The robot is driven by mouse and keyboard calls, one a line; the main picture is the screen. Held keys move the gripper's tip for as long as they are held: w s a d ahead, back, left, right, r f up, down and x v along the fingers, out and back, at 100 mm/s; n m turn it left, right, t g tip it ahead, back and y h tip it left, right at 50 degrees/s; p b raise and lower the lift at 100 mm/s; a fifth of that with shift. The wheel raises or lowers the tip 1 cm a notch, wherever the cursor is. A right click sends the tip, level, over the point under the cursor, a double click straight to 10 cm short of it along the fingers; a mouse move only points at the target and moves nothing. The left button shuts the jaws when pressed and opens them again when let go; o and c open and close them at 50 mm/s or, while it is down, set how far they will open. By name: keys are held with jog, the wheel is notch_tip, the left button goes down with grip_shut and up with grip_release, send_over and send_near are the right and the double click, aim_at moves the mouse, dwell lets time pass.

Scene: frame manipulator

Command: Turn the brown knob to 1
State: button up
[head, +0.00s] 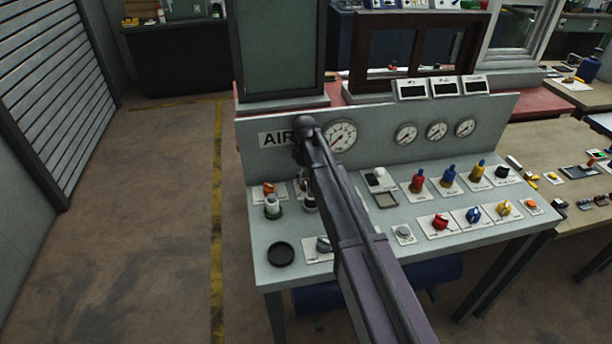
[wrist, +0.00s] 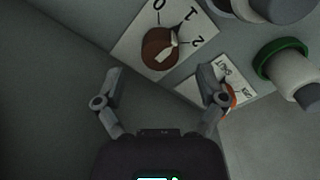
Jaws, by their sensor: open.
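The brown knob (wrist: 154,50) is round, with a white pointer, on a white plate marked 0, 1 and 2 in the wrist view. Its pointer is directed to the picture's upper right, toward the side with 1 and 2; I cannot tell exactly which mark it meets. My gripper (wrist: 159,72) is open and empty, with one finger on each side below the knob. The fingertips appear apart from the knob. In the head view my arm covers part of the panel, and I cannot make out the brown knob there.
A white button with a green ring (wrist: 288,72) and a partly hidden orange control (wrist: 231,97) lie near the right finger. In the head view, the sloping panel carries gauges (head: 341,136), a red knob (head: 440,222) and a black round pad (head: 281,254).

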aim_at(305, 182)
jog(key=shift+r+p, duration=5.15)
jog(key=shift+r, duration=0.35)
jog(key=s+d+f+m+b, duration=0.2)
jog(key=s+d+m, duration=0.8)
jog(key=s+d, duration=0.9)
jog(key=shift+s+d+m+t, duration=0.3)
jog(key=shift+s+d, duration=0.1)
jog(key=shift+d, duration=0.45)
jog(key=s+d+f+m+b, duration=0.1)
jog(key=s+d+f+b, duration=0.1)
jog(key=s, duration=0.4)
jog(key=shift+d+m, duration=0.2)
jog(key=shift+m, duration=0.1)
jog(key=shift+s, duration=0.1)
